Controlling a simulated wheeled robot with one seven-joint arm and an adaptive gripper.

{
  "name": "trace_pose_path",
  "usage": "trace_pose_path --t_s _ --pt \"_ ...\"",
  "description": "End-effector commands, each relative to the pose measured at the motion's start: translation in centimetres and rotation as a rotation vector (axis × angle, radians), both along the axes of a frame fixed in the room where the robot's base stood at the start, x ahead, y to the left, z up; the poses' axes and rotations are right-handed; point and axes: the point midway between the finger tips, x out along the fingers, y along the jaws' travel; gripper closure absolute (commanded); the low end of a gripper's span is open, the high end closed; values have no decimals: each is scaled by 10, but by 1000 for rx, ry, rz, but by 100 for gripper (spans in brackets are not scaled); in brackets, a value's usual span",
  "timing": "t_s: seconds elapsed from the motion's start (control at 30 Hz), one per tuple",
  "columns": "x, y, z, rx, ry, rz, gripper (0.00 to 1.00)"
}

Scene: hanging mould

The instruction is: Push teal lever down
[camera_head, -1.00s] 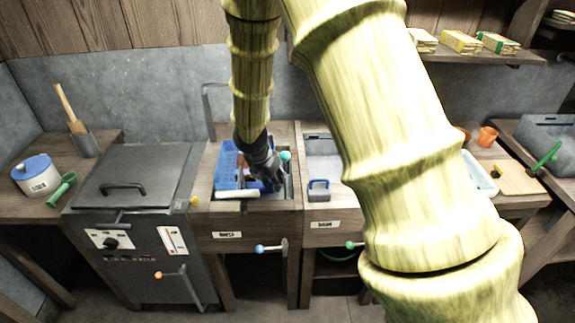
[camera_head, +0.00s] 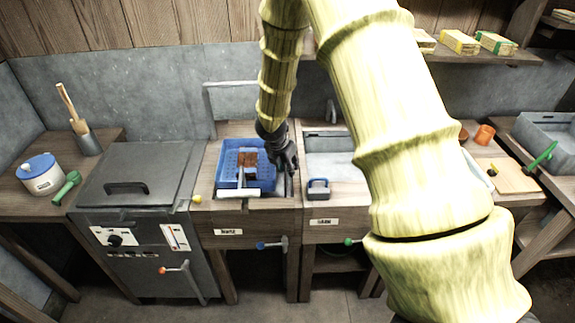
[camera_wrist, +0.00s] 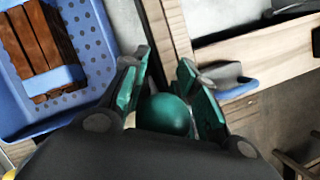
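The teal lever's round knob (camera_wrist: 165,115) shows in the wrist view between the two fingers of my gripper (camera_wrist: 163,65). The finger pads are also teal green, and the fingertips are apart. I cannot tell whether both pads press on the knob. In the head view my gripper (camera_head: 285,165) is over the right side of the hole in the wooden counter, just right of the blue basket (camera_head: 222,172), and hides the knob. The lever's angle cannot be made out.
The blue basket holds brown bars (camera_wrist: 35,50) close to my gripper's left. A sink (camera_head: 345,160) with a blue-handled item (camera_head: 318,187) on its front edge lies to the right. A lidded grey machine (camera_head: 135,175) stands to the left.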

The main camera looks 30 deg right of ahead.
Motion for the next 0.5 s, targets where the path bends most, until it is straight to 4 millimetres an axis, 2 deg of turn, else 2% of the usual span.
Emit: trace_pose_path --t_s 0.1,0.27,0.5 --pt "0 0 0 0 0 0 73" --pt "0 0 0 0 0 0 100" --pt "0 0 0 0 0 0 100"
